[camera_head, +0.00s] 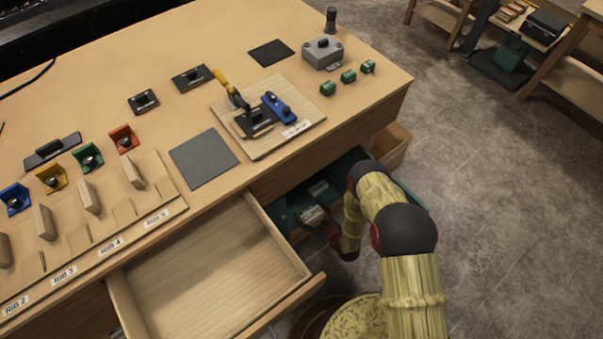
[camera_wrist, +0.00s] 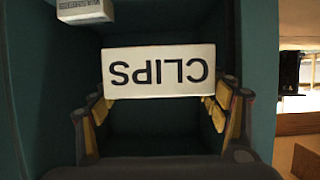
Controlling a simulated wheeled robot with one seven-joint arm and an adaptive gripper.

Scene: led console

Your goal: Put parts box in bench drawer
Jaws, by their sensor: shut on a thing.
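A pale box labelled CLIPS (camera_wrist: 160,72) sits between the two fingers of my gripper (camera_wrist: 160,115) in the wrist view; its lettering appears upside down. In the head view my gripper (camera_head: 324,228) reaches down into a teal open container (camera_head: 283,213) beside the bench front, shut on the box (camera_head: 312,215). The container's dark walls surround the box in the wrist view. The wooden bench drawer (camera_head: 205,275) is pulled open to the left of my gripper, and its visible floor is bare. My arm hides part of the container.
A second pale box (camera_wrist: 85,10) is at the wrist view's upper left. Another open wooden drawer (camera_head: 393,145) juts out at right. The bench top (camera_head: 215,50) holds a clamp board (camera_head: 268,140), coloured brackets and a grey box (camera_head: 322,53). A round bin (camera_head: 350,318) stands below.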

